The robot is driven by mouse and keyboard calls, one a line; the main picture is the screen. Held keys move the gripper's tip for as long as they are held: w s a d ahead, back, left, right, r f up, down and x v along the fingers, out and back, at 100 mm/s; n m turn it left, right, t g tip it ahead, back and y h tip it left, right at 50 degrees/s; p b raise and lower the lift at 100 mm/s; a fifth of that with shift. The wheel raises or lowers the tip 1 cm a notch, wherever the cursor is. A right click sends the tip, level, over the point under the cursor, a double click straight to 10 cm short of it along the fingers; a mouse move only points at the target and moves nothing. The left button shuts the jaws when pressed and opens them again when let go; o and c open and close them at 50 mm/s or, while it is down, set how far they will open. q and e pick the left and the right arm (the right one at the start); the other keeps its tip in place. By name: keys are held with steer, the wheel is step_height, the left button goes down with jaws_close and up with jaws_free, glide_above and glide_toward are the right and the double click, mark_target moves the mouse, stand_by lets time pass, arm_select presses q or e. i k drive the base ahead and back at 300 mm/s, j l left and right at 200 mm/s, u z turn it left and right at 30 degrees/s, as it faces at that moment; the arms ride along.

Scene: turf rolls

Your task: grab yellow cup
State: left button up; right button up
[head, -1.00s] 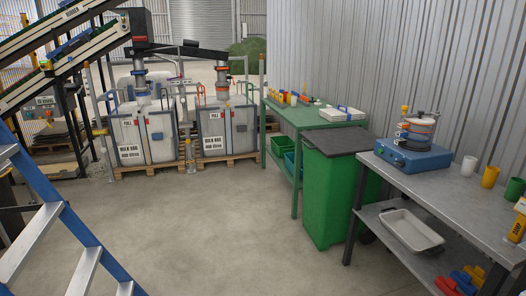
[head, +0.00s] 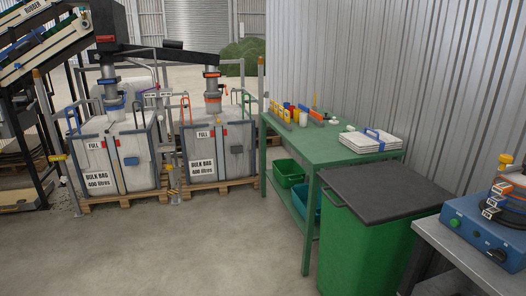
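No yellow cup can be made out for certain now. The grey metal bench (head: 450,243) is cut off at the right edge, and only its near left corner shows, with a blue device (head: 478,228) on it. On the green table (head: 335,152), several small yellow, orange, red and white upright items (head: 290,114) stand at the back left; they are too small to tell whether one is a cup. Neither of my grippers is in view.
A green bin with a dark lid (head: 385,190) stands between the green table and the bench. Two bulk bags (head: 118,155) (head: 222,150) stand on pallets at the left. The concrete floor (head: 190,250) in front is clear.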

mark_target(297, 111)
steer(key=i+j, duration=0.1)
steer(key=i, duration=1.95)
steer(key=i+z, duration=0.55)
